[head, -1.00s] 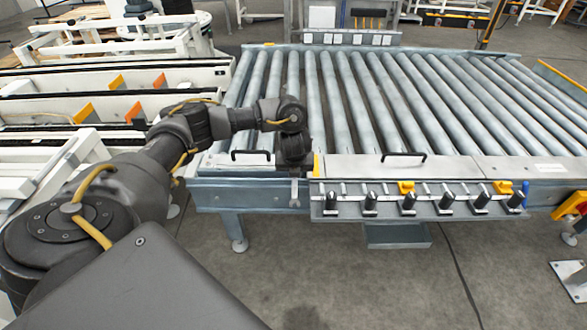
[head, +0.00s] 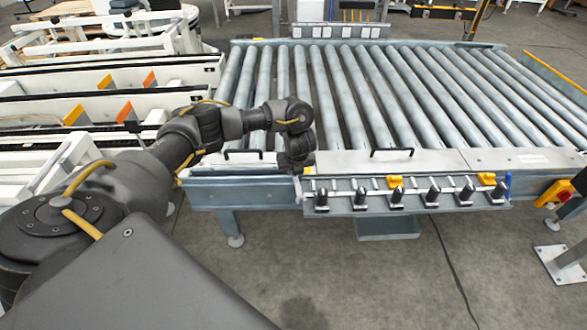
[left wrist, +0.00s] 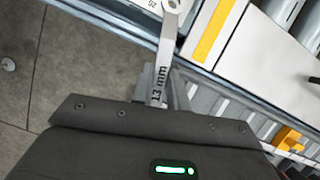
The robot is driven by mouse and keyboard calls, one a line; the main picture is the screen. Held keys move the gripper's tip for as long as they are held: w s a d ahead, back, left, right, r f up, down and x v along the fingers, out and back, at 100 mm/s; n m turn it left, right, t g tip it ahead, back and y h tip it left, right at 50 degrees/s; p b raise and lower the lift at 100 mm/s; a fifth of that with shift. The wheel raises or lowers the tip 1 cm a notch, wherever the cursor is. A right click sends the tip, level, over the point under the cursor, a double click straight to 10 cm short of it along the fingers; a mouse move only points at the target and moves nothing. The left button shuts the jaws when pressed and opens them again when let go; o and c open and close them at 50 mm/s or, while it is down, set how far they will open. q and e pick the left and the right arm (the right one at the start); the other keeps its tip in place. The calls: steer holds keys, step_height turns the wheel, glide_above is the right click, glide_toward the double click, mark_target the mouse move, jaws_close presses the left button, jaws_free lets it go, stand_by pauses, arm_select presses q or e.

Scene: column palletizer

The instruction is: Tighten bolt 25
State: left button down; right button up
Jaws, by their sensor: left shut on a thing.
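My left gripper (head: 297,168) is shut on a grey wrench marked "13 mm" (left wrist: 163,75), at the near-left side of the roller conveyor's front. The wrench points away from the jaws, and its ring-like end lies at the top of the left wrist view, over or against the blue-grey frame edge (left wrist: 110,22). A small label reading 25 (left wrist: 152,4) shows beside that end. The bolt itself cannot be made out. In the head view the wrench (head: 297,188) is a small sliver below the gripper. My right gripper is not in view.
The roller conveyor (head: 235,187) fills the middle. A front shelf (head: 340,209) to the right of the gripper carries several black-handled parts and yellow clips (head: 395,182). A yellow-red switch (head: 556,194) is at the right. White frames (head: 60,180) stand left. The floor in front is clear.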

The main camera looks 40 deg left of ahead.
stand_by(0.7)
arm_select(q)
steer(key=shift+p, duration=0.3)
steer(key=shift+w+a, duration=0.1)
steer(key=shift+a, duration=0.05)
stand_by(0.4)
stand_by(0.6)
steer(key=shift+f, duration=0.3)
stand_by(0.6)
steer(key=shift+f, duration=0.7)
stand_by(0.7)
stand_by(0.5)
